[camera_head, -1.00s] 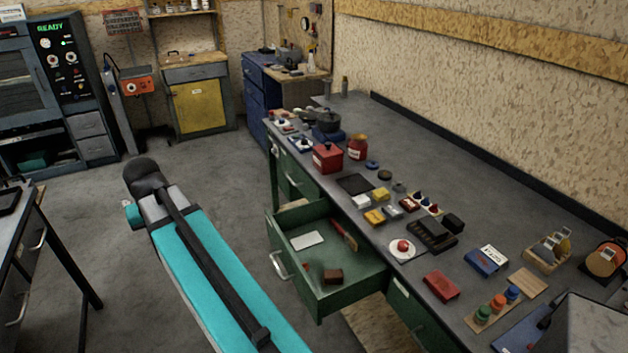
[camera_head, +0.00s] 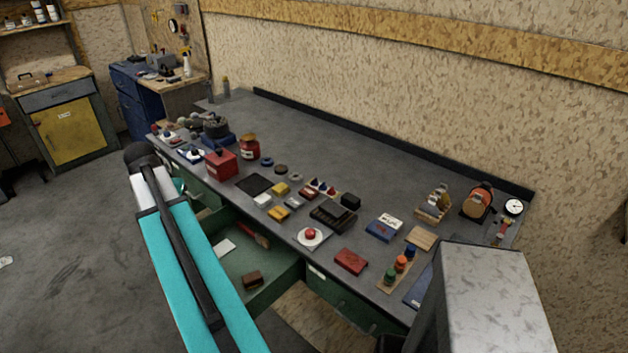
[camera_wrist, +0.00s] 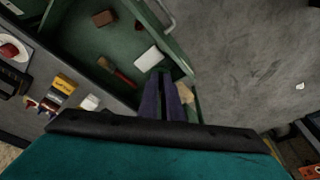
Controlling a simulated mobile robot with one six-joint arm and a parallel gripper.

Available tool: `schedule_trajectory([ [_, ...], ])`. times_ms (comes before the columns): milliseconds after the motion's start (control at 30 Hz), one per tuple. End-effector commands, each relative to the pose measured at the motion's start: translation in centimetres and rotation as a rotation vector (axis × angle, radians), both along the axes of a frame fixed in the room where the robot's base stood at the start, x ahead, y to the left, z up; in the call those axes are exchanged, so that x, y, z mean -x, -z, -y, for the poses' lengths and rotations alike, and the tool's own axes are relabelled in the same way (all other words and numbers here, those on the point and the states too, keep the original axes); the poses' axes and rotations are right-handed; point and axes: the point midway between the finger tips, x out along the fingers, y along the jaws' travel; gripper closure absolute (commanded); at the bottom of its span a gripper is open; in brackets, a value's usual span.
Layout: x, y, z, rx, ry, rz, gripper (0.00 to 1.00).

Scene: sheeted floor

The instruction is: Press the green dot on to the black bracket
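No green dot can be picked out for certain. A small green-topped piece (camera_head: 389,276) stands with an orange one and a blue one on a wooden strip near the bench's front right. No black bracket can be clearly identified; a dark slotted block (camera_head: 333,214) lies mid-bench and a small black block (camera_head: 350,200) sits beside it. My gripper (camera_wrist: 160,80) shows in the wrist view as two dark fingers close together with nothing visible between them. It is above the open green drawer (camera_wrist: 122,40), near the drawer's edge. The head view does not show my fingers.
The long grey bench (camera_head: 300,130) carries many small items along its front. A red button on a white disc (camera_head: 311,237), a red box (camera_head: 351,262) and a red tin (camera_head: 221,164) stand there. The drawer juts out below. The back of the bench is mostly clear.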

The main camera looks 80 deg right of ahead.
Motion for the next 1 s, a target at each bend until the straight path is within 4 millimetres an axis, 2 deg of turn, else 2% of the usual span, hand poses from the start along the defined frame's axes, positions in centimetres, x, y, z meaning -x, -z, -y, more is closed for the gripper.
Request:
schedule_trajectory([
  [33,1.2,-0.2,1.6,0.000,0.048,-0.001,1.00],
  [100,2.8,-0.3,3.4,0.000,0.111,-0.002,1.00],
  [367,9.2,-0.5,9.7,-0.001,0.345,-0.001,1.00],
  [500,13.1,-0.5,12.8,-0.001,0.470,-0.002,1.00],
  [767,20.8,-0.7,17.6,-0.001,0.700,-0.001,1.00],
  [1000,28.5,-0.7,21.1,-0.002,0.912,-0.001,1.00],
])
